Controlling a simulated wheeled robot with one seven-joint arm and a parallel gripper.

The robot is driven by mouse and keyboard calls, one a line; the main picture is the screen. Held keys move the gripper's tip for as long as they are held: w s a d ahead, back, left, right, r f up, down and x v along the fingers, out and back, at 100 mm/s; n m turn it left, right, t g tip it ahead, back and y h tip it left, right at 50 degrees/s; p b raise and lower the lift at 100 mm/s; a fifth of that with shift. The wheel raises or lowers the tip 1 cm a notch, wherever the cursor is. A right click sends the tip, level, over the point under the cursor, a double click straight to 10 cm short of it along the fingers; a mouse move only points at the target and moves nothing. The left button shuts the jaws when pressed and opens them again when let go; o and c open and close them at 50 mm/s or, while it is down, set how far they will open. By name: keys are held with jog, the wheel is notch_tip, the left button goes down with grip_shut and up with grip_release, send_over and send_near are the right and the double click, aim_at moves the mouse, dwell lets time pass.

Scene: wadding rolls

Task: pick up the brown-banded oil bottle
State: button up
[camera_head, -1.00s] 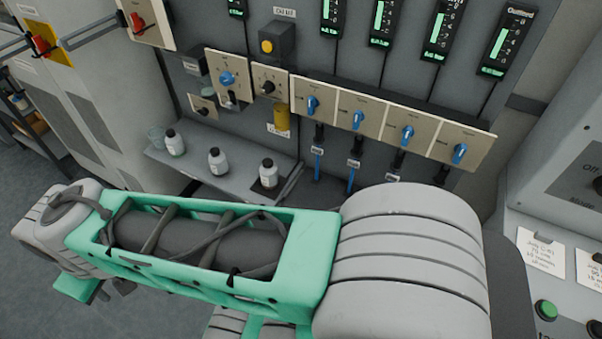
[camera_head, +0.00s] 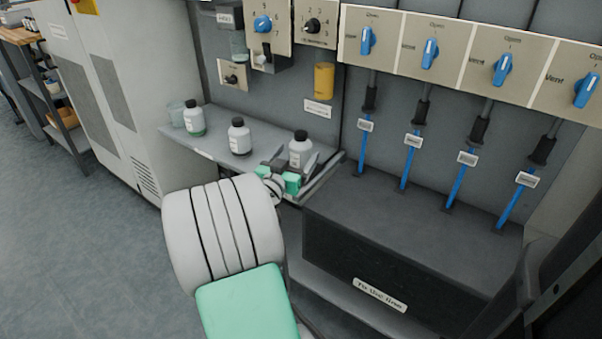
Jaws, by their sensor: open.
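Three white bottles with black caps stand upright on the grey shelf (camera_head: 212,150). The left bottle (camera_head: 194,120) shows a green band low down, and the middle bottle (camera_head: 239,138) stands apart from it. The right bottle (camera_head: 300,150) stands near the shelf's right end. No brown band shows clearly on any of them; the right bottle's lower part is hidden by my gripper. My gripper (camera_head: 293,162) is open at the right bottle, with its fingers to either side of it in the picture. I cannot tell whether they touch it.
A clear beaker (camera_head: 176,114) stands at the shelf's left end. A yellow cylinder (camera_head: 324,81) is on the panel behind. Blue-handled valves and rods are to the right, above a dark box (camera_head: 375,262). Open floor lies to the left.

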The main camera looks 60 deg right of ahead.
jog(key=d, duration=0.5)
jog(key=w+d+b, duration=0.1)
jog(key=d, duration=0.1)
jog(key=shift+d+r, duration=0.15)
jog(key=shift+d, duration=0.05)
jog(key=shift+c, duration=0.4)
jog(key=c, duration=1.3)
jog(key=shift+c, duration=0.8)
jog(key=shift+r, duration=0.15)
